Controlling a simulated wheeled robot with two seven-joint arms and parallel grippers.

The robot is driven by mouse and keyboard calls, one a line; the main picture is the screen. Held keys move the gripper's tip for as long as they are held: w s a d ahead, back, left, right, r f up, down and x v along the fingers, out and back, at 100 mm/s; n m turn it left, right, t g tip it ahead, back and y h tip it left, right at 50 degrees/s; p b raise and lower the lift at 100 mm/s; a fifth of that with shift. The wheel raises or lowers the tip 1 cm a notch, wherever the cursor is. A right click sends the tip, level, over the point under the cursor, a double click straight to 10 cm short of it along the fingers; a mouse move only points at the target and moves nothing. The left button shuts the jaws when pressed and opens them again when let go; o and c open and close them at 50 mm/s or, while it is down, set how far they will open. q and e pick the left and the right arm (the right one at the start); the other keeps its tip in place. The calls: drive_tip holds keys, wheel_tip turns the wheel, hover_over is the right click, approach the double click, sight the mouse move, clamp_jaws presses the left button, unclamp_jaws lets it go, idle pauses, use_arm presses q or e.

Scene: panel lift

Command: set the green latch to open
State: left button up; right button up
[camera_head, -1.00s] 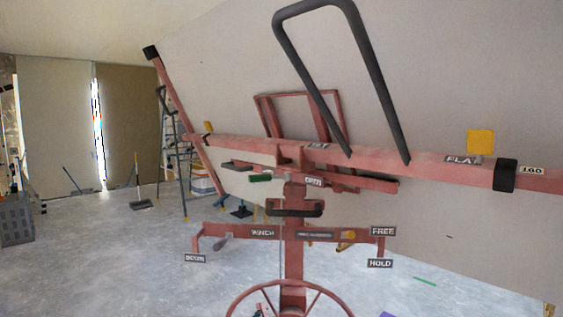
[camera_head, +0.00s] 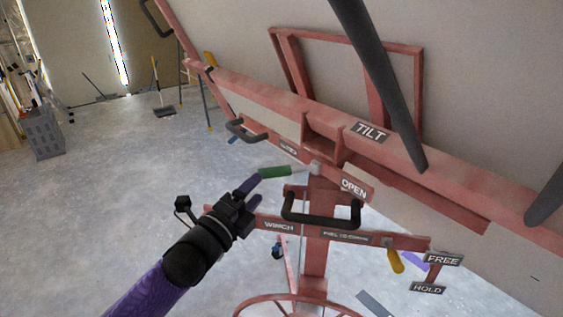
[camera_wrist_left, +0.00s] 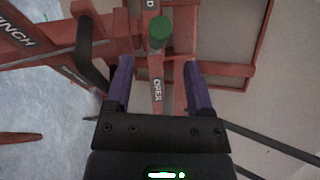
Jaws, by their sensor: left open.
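The green latch (camera_head: 275,172) is a short lever with a green grip, pointing left from its pivot at the top of the red post. An OPEN label (camera_head: 354,188) is on the right of the pivot. My left gripper (camera_head: 250,190) is open, just left of and below the green grip. In the left wrist view the green grip (camera_wrist_left: 159,30) shows end-on, ahead of and between the purple fingers of my left gripper (camera_wrist_left: 157,75), with nothing held. My right gripper is not in view.
A black handle (camera_head: 322,212) sticks out below the latch. The red tilted frame with a TILT label (camera_head: 370,132) and the large pale panel (camera_head: 480,80) fill the right. A yellow lever (camera_head: 395,262) sits by the FREE label (camera_head: 443,259). Open floor lies at left.

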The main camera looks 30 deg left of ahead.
sight(269, 177)
use_arm(q)
drive_tip(key=w, duration=0.7)
drive_tip(key=shift+d+r, duration=0.15)
drive_tip(key=shift+r, duration=0.25)
clamp_jaws()
idle(0.4)
idle(0.4)
